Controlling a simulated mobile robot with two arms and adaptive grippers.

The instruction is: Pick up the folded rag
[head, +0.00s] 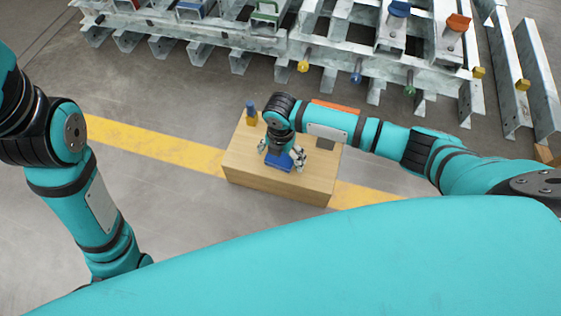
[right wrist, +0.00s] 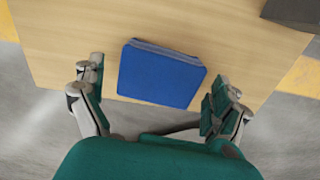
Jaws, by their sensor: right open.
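The folded rag is a flat blue square (right wrist: 160,75) on the wooden box top in the right wrist view. It also shows in the head view (head: 279,162), partly covered by my right gripper. My right gripper (right wrist: 155,88) is open, with one finger to the left of the rag and one to its right. It also shows in the head view (head: 280,158) over the front part of the box. No finger is seen closed on the rag; I cannot tell the exact height above it. My left arm hangs at the left of the head view; its gripper is not visible.
The wooden box (head: 270,187) stands on a yellow floor line (head: 150,144). A blue-topped bottle (head: 251,112), an orange item (head: 335,107) and a dark grey block (right wrist: 292,12) are on it. Metal frames (head: 240,40) with coloured handles stand behind. The floor at left is clear.

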